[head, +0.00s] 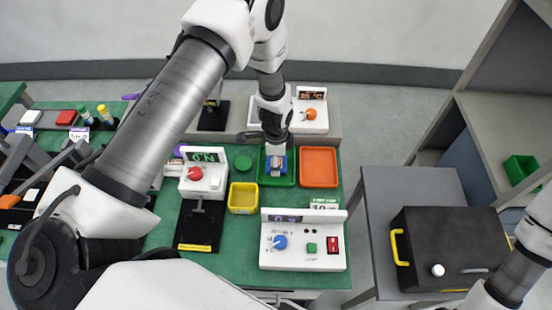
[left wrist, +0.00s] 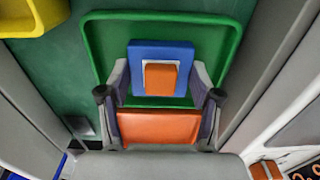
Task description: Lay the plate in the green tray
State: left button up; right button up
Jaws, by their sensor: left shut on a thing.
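The plate is a blue slab (left wrist: 160,50) with a white-edged orange block on its middle. It also shows in the head view (head: 283,162), partly hidden by my gripper. My left gripper (left wrist: 161,80) is shut on the plate, with a finger at each side. The plate is inside the outline of the green tray (left wrist: 97,45), away from the tray's far wall in the left wrist view. I cannot tell whether it touches the tray floor. The green tray (head: 279,184) lies on the green bench mat. My right gripper is out of view; only part of that arm shows at lower right.
An orange tray (head: 319,167) stands right of the green tray, and a yellow bin (head: 243,197) at its lower left. A control box (head: 303,240) is in front, another with a red knob (head: 203,178) at left. A black case (head: 450,248) sits on the grey side table.

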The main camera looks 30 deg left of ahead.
pick_arm(q)
jog(key=shift+f, duration=0.15)
jog(key=o, duration=1.1)
jog(key=shift+r, duration=0.55)
notch_tip(320, 180, up, 11)
jog(key=b, duration=0.3)
jog(key=shift+r, duration=0.15)
